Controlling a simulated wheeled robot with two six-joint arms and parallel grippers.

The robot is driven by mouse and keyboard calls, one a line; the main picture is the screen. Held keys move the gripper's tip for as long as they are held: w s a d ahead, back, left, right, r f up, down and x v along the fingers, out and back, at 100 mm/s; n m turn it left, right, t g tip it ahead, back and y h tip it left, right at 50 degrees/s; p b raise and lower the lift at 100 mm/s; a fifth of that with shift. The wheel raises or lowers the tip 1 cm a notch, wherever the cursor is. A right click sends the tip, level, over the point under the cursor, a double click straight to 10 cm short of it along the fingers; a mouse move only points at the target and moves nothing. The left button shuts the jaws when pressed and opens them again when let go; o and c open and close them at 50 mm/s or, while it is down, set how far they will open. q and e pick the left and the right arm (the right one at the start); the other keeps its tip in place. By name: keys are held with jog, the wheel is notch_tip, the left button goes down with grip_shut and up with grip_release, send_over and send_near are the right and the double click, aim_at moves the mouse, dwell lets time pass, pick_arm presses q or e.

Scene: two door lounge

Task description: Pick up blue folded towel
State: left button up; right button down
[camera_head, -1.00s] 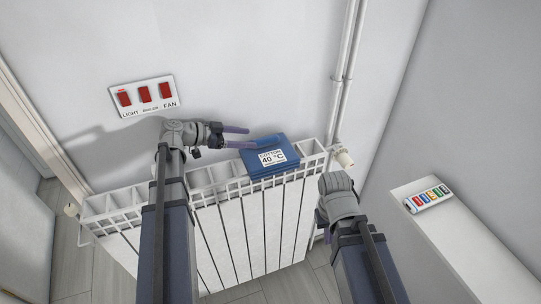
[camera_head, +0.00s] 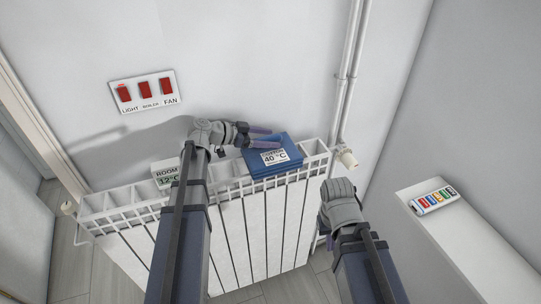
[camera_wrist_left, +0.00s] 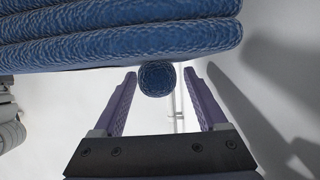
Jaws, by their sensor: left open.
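The blue folded towel (camera_head: 285,166) lies on top of the white radiator (camera_head: 262,225), with a "40 °C" label on it. In the left wrist view its stacked folds (camera_wrist_left: 120,32) fill the top, and a round rolled part (camera_wrist_left: 157,78) sits between the fingertips, with a gap at each side. My left gripper (camera_head: 275,138) is open, with its purple fingers at the towel's back left edge. My right gripper (camera_head: 329,242) is low in front of the radiator's right end; its fingers are mostly hidden behind its wrist.
A "ROOM 12°C" display (camera_head: 165,173) stands at the radiator's left, behind my left arm. A red switch panel (camera_head: 145,92) is on the wall. Pipes (camera_head: 345,90) and a valve (camera_head: 348,158) are at the right. A ledge (camera_head: 465,235) holds a coloured button panel (camera_head: 434,200).

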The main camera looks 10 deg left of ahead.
pick_arm(q)
jog(key=shift+c, duration=0.3)
grip_shut()
dwell(0.4)
